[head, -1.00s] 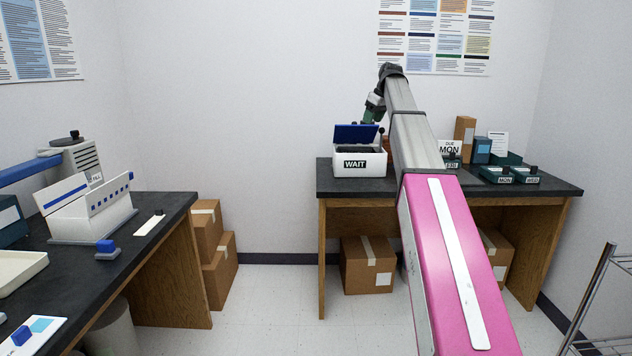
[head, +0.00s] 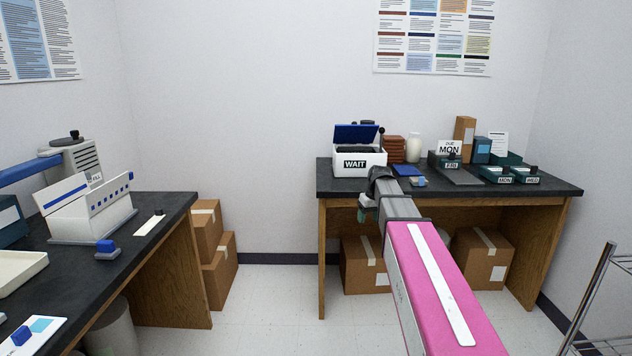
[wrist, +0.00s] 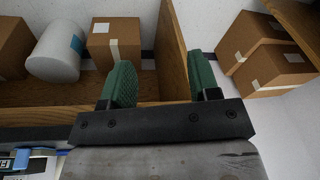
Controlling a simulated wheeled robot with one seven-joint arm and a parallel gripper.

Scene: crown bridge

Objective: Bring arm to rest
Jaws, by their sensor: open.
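My arm, pink and grey, reaches from the lower right toward the back bench in the head view. My gripper (head: 366,208) hangs at its end, in front of the back bench's edge and below its top. In the wrist view my gripper (wrist: 162,82) shows two green textured fingers spread apart with nothing between them. The fingers point toward a wooden bench panel and the space under a bench.
The back bench (head: 460,190) carries a white WAIT box (head: 362,162) with a blue lid raised. The left bench (head: 150,222) carries a white file box. Cardboard boxes (head: 482,258) sit under the back bench. A wire rack (head: 590,300) stands right. Floor between benches is clear.

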